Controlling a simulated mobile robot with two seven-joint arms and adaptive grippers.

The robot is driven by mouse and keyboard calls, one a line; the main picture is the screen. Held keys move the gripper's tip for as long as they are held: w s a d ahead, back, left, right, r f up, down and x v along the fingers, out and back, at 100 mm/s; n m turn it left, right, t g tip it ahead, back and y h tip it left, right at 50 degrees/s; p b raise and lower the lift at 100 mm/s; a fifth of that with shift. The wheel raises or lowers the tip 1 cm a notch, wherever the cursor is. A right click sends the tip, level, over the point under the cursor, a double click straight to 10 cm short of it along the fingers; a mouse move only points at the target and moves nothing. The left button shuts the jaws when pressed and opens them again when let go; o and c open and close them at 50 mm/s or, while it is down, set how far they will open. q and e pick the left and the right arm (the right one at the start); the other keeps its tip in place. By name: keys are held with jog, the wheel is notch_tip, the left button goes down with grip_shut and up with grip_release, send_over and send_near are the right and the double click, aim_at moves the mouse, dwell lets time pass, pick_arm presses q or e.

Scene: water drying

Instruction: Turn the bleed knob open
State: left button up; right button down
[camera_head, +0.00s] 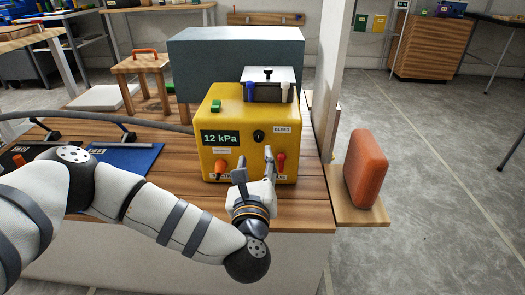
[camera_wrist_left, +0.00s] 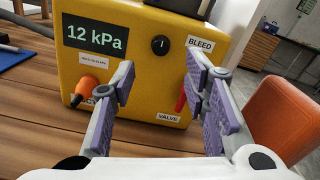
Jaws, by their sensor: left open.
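The bleed knob (camera_head: 259,136) is a small round black knob on the front of the yellow box (camera_head: 285,115), left of the "BLEED" label. In the left wrist view the knob (camera_wrist_left: 160,45) shows a short, light, roughly upright mark. My left gripper (camera_head: 255,166) is open and empty in front of the box, its fingers pointing at the front face. In the left wrist view the knob lies beyond and between the two fingertips (camera_wrist_left: 161,75), apart from both. The display reads 12 kPa. My right gripper is not in view.
A red valve lever (camera_head: 281,160) sits below the knob, close to the right finger. An orange fitting (camera_head: 220,165) with a hose is at lower left. An orange block (camera_head: 366,168) stands on a side shelf.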

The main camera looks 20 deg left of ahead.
aim_at(258, 139)
pick_arm(q)
jog(key=b+x, duration=0.1)
jog(key=x, duration=0.7)
jog(key=shift+w+f, duration=0.1)
jog(key=shift+w, duration=0.05)
grip_shut()
